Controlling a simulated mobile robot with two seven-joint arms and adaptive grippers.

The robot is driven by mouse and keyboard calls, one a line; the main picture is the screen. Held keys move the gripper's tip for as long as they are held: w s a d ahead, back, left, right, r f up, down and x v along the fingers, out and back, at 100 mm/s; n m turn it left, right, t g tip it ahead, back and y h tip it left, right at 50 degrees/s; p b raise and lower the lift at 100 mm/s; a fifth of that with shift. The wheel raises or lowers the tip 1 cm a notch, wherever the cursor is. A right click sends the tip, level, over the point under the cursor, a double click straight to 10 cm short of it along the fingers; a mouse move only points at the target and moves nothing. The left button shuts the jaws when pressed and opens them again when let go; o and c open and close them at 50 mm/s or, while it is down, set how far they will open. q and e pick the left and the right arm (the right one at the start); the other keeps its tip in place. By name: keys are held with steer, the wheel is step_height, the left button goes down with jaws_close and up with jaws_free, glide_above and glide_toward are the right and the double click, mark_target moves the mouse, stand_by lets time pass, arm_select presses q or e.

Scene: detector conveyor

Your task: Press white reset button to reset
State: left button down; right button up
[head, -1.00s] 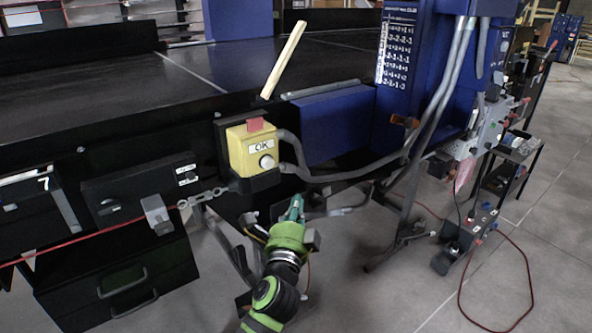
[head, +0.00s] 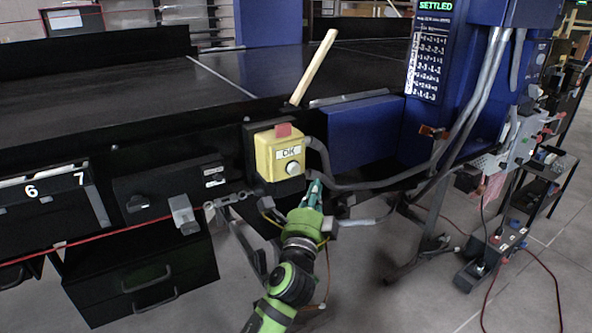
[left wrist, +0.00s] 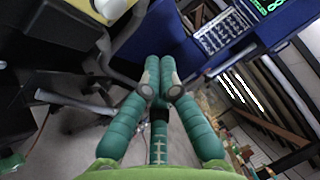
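The white reset button (head: 292,168) sits on the front of a yellow box (head: 268,158) marked OK, fixed to the front of the conveyor. My left gripper (head: 315,184) is below and to the right of the button, apart from it, with its fingers pointing up. In the left wrist view its green fingers (left wrist: 160,70) are together at the tips with nothing between them. Part of the yellow box (left wrist: 98,8) and a pale round part, likely the button (left wrist: 114,8), show at the top left there. My right gripper is in neither view.
A grey conduit (head: 370,185) runs right from the box, close to my gripper. A blue cabinet (head: 470,80) with a screen reading SETTLED stands on the right. A wooden stick (head: 314,68) leans up behind the box. A red cord (head: 110,235) crosses at the left.

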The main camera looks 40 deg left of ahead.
mark_target(300, 167)
arm_select(q)
steer(key=shift+w+a, duration=0.35)
steer(key=shift+a, duration=0.5)
steer(key=shift+w+a, duration=0.35)
steer(key=shift+a, duration=0.45)
steer(key=shift+w+a, duration=0.35)
steer(key=shift+a, duration=0.5)
steer(key=shift+w+a, duration=0.15)
steer(key=shift+a, duration=0.25)
steer(key=shift+w+a, duration=0.2)
steer(key=shift+a, duration=0.25)
stand_by(0.3)
steer(key=shift+s+d, duration=0.4)
steer(key=shift+d, duration=0.4)
steer(key=shift+s+d+p, duration=0.1)
steer(key=shift+s+d, duration=0.2)
steer(key=shift+d, duration=0.5)
steer(key=shift+s+d+p, duration=0.1)
steer(key=shift+s+d, duration=0.25)
steer(key=shift+d, duration=0.4)
steer(key=shift+s+d+p, duration=0.1)
steer(key=shift+s+d, duration=0.2)
steer(key=shift+d, duration=0.5)
